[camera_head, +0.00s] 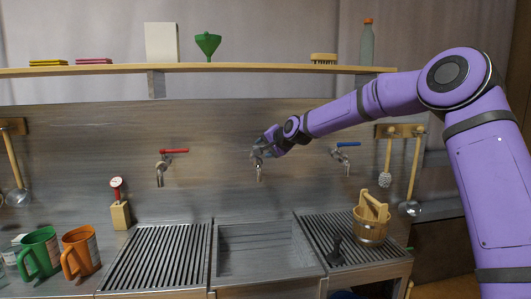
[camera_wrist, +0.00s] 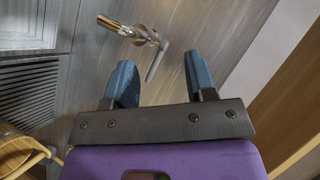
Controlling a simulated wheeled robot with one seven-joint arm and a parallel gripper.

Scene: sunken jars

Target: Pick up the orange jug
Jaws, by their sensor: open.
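The orange jug (camera_head: 81,250) stands upright at the lower left of the head view, on the counter left of the slatted drainboard, its handle to the left. A green jug (camera_head: 40,252) stands just left of it. My gripper (camera_head: 260,148) is in front of the back panel near the middle tap, far to the right of and above the orange jug. In the wrist view my gripper (camera_wrist: 158,65) has its two blue fingers apart, with nothing held between them. The orange jug does not show in the wrist view.
A sink basin (camera_head: 262,250) lies between two slatted drainboards. A wooden bucket (camera_head: 369,229) stands on the right one. The middle tap (camera_head: 258,172) is close to my gripper. A shelf (camera_head: 230,68) runs above.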

